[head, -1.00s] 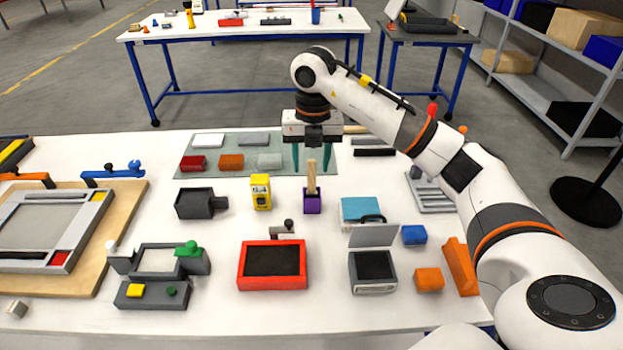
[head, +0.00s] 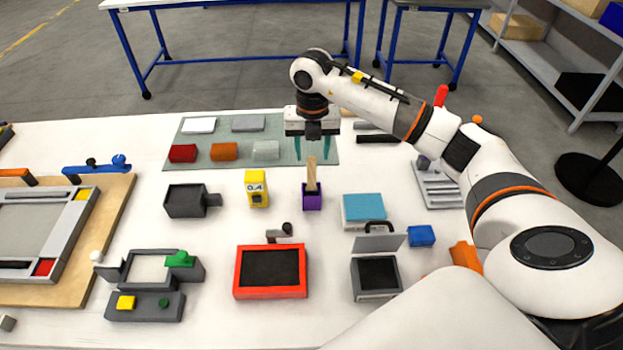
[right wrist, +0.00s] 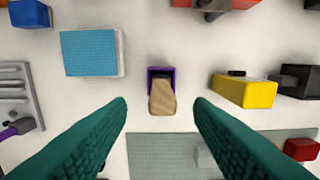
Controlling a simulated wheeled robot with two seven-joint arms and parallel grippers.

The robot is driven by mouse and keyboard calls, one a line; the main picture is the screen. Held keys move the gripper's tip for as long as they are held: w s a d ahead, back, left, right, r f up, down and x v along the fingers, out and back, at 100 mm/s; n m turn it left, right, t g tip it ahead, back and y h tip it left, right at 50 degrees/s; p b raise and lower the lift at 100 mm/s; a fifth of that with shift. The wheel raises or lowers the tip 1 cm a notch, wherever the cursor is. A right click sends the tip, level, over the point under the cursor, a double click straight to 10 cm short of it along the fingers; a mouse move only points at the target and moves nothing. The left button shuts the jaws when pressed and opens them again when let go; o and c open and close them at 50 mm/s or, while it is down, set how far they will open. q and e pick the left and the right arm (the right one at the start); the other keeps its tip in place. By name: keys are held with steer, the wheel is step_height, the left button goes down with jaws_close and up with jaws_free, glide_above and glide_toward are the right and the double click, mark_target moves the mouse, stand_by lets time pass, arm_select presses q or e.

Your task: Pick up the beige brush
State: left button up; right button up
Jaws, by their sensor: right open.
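The beige brush (head: 311,174) stands upright with its lower end in a small purple holder (head: 312,202) in the middle of the table. In the right wrist view the brush (right wrist: 162,98) shows from above, with the purple holder (right wrist: 153,76) around its base. My right gripper (head: 312,150) is open with its green fingers pointing down, above and just behind the brush. In the right wrist view the brush lies ahead of the gap between the two fingers (right wrist: 160,108), apart from both. My left gripper is out of view.
A yellow box (head: 257,190) stands left of the holder, and a blue-topped box (head: 363,207) stands right. A grey-green mat (head: 295,155) with coloured blocks lies behind. A red-framed tray (head: 270,271) is in front. White table surface around the holder is bare.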

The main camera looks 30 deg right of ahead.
mark_target(312, 158)
step_height(312, 158, down, 4)
steer(key=shift+a+f+p, duration=0.1)
steer(key=shift+p, duration=1.15)
steer(key=shift+f, duration=0.65)
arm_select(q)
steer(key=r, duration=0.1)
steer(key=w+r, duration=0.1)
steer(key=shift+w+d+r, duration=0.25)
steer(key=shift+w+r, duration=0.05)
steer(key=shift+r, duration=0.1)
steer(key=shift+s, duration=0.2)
arm_select(e)
jaws_close()
